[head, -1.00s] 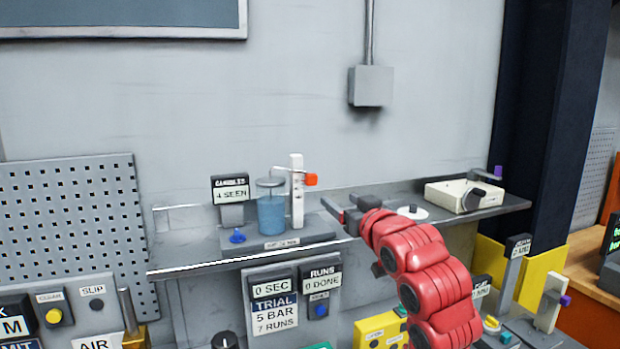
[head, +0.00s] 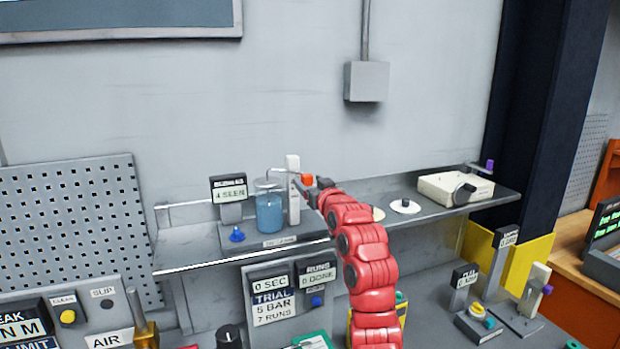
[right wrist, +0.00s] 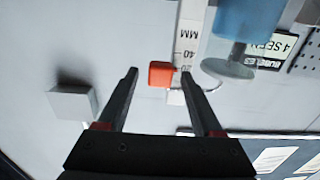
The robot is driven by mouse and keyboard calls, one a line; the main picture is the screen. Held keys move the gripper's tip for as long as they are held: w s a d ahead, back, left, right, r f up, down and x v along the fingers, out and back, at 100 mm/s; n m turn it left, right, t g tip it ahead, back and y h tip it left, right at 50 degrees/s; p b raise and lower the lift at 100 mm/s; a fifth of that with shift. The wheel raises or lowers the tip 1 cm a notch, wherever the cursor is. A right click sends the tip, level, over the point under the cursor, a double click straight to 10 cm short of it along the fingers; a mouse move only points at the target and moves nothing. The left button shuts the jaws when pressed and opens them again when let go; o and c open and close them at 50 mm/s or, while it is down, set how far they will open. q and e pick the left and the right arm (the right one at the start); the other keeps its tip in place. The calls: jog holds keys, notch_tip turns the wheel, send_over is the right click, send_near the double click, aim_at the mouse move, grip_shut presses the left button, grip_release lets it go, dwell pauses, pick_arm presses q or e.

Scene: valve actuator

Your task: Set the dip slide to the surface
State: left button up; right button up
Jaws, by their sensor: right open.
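The dip stand has a white upright post (head: 293,190) marked with an MM scale, which shows in the right wrist view (right wrist: 189,38). An orange block (head: 307,180) sits on the slide's thin arm, to the right of the post and near its top. The bent arm reaches over a clear jar of blue liquid (head: 269,212). My right gripper (head: 305,190) is open at the orange block. In the right wrist view the block (right wrist: 160,74) shows between the open fingertips (right wrist: 160,73); contact cannot be told. My left gripper is out of view.
The stand is on a grey wall shelf (head: 200,258). White discs (head: 405,206) and a cream box (head: 455,189) lie to the right. A wall box (head: 366,82) hangs above.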

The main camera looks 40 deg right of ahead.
grip_shut()
dwell(0.4)
dwell(1.1)
